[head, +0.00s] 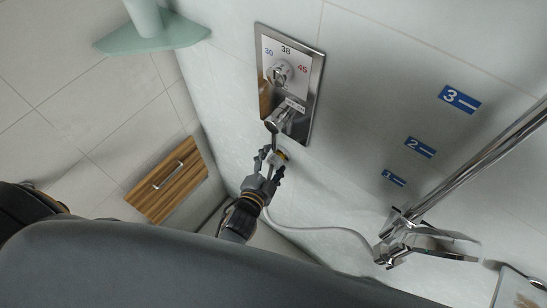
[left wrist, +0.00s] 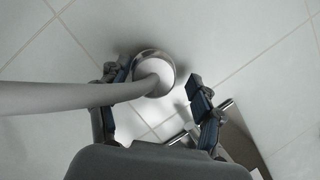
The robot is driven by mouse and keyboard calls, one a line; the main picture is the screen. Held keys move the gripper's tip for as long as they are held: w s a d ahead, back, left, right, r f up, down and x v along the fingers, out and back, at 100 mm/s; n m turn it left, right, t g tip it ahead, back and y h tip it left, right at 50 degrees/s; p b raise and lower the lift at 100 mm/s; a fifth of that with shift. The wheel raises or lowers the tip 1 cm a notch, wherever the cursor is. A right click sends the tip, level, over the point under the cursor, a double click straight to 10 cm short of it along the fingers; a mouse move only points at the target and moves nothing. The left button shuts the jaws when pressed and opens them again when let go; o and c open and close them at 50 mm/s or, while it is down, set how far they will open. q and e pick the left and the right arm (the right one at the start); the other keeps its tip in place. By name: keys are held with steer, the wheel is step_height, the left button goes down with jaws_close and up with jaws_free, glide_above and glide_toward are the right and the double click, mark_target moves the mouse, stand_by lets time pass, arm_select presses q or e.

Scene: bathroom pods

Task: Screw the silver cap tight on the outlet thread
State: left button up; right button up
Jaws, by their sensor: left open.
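The silver cap (left wrist: 168,62) shows in the left wrist view as a round shiny rim around the end of the grey hose (left wrist: 60,97). My left gripper (left wrist: 154,84) is open, with one finger on each side of the cap. The left finger looks close to the rim, and a gap shows at the right finger. I cannot tell whether either touches. The outlet thread itself is not clear. My right gripper is not in view.
The control panel (head: 306,102) has a temperature knob (head: 279,73) and a lower lever (head: 284,116). The hose (head: 325,229) runs right to the hand shower (head: 440,243) on its rail (head: 484,157). A wooden box (head: 168,183) lies left; a green shelf (head: 160,38) is above it.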

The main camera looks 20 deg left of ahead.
arm_select(q)
steer(key=v, duration=0.8)
steer(key=shift+d, duration=0.15)
steer(key=shift+s, duration=0.1)
